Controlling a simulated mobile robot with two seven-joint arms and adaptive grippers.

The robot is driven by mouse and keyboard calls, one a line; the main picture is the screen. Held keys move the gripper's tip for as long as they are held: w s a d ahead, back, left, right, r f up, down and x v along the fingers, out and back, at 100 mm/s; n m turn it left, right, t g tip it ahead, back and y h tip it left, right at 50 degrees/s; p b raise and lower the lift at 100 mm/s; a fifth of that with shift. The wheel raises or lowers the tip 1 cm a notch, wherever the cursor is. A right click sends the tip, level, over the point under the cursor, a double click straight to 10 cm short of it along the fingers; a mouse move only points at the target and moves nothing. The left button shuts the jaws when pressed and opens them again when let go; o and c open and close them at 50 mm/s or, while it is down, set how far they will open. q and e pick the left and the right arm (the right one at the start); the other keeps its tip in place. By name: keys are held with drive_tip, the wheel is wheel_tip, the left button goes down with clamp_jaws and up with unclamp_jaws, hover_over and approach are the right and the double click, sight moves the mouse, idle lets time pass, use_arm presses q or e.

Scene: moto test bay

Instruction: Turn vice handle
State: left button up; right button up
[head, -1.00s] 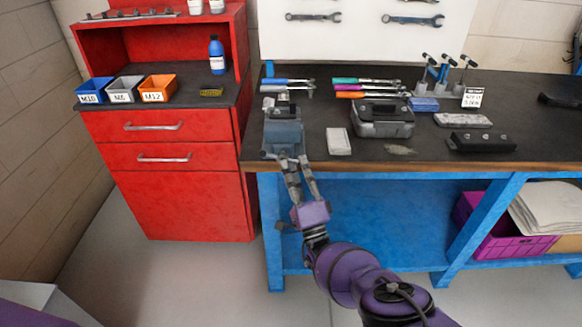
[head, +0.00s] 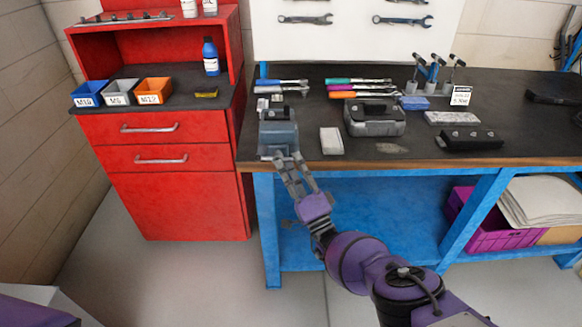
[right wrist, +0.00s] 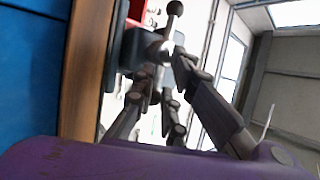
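The grey-blue vice (head: 278,140) stands on the front left corner of the workbench. Its handle (right wrist: 174,10), a dark bar with a ball end, shows at the top of the right wrist view. My right gripper (head: 291,164) is at the vice's front, just below its jaws, and its fingers are apart. In the right wrist view the fingers (right wrist: 170,80) reach up toward the handle from both sides. I cannot tell whether they touch it. The handle is too small to make out in the head view. My left gripper is not in view.
The workbench (head: 420,158) has a wooden front edge. A white box (head: 331,141) and a grey case (head: 374,118) stand right of the vice. Pens or tools (head: 281,86) lie behind it. A red cabinet (head: 175,195) stands left of the bench, with a narrow gap between.

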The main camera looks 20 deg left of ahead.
drive_tip(key=shift+o, duration=1.2)
drive_tip(key=shift+w+d+r, duration=0.2)
drive_tip(key=shift+w+r, duration=0.4)
drive_tip(key=shift+w, duration=0.05)
drive_tip(key=shift+o, duration=0.7)
drive_tip(key=shift+w+a+f, duration=0.1)
drive_tip(key=shift+w+a, duration=0.05)
drive_tip(key=shift+a, duration=0.05)
drive_tip(key=shift+d+f, duration=0.15)
drive_tip(key=shift+f, duration=0.25)
drive_tip(key=v, duration=0.8)
drive_tip(key=shift+s, duration=0.25)
drive_tip(key=shift+r, duration=0.1)
